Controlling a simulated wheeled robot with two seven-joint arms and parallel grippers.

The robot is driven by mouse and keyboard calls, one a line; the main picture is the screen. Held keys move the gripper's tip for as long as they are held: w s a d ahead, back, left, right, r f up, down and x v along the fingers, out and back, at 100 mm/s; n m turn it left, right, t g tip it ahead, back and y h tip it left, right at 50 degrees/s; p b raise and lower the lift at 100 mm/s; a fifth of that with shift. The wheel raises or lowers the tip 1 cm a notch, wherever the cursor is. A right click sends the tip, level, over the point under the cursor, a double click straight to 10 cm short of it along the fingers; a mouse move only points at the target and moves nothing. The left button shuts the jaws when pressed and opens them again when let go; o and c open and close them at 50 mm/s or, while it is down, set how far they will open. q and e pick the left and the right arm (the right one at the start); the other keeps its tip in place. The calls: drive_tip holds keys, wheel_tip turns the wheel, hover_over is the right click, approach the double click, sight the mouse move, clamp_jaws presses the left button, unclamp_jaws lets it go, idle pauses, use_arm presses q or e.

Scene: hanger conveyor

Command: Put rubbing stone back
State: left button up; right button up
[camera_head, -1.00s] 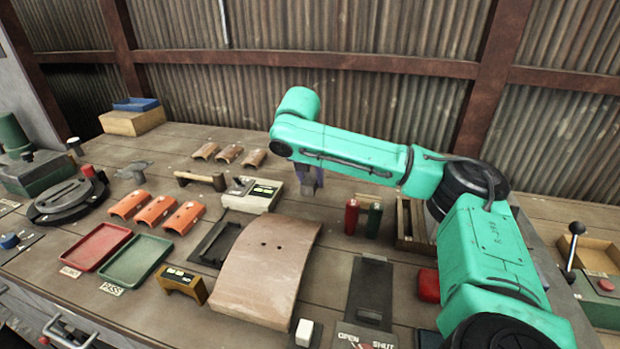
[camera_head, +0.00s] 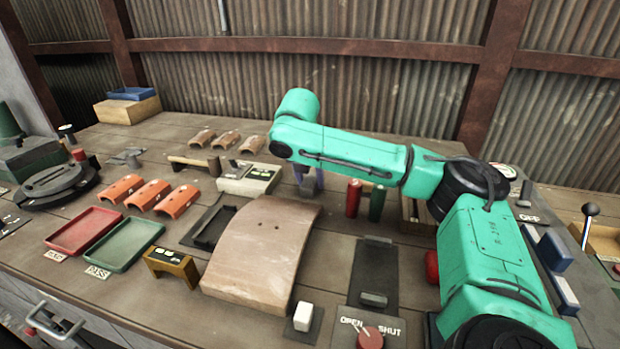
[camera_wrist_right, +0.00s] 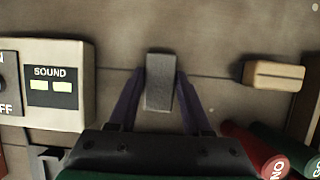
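My right gripper (camera_head: 308,183) hangs over the back middle of the bench, just right of the white SOUND box (camera_head: 250,178). In the right wrist view, a grey block (camera_wrist_right: 160,82), which looks like the rubbing stone, is centred between the purple fingers of the gripper (camera_wrist_right: 160,85). The fingers appear closed on its sides, though the contact is hard to make out. A tan grooved block (camera_wrist_right: 273,75) lies on the bench to the right of the gripper. My left gripper is not in view.
A red cylinder (camera_head: 354,197) and a green cylinder (camera_head: 377,203) stand right of the gripper. A large curved panel (camera_head: 262,255) lies in front. Red (camera_head: 84,228) and green trays (camera_head: 127,243) are at left. Orange curved pieces (camera_head: 152,194) lie behind them. Bare planks show between items.

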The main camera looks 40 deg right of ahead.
drive_tip(key=o, duration=0.3)
drive_tip(key=p+v, duration=0.1)
drive_tip(key=v, duration=0.7)
drive_tip(key=shift+a+r, duration=0.1)
drive_tip(key=shift+r, duration=0.25)
drive_tip(key=p+v, duration=0.2)
drive_tip(key=v, duration=0.3)
drive_tip(key=shift+s+a+r+p, duration=0.1)
drive_tip(key=shift+s+r+p, duration=0.1)
drive_tip(key=shift+r+p, duration=0.2)
drive_tip(key=shift+f, duration=0.1)
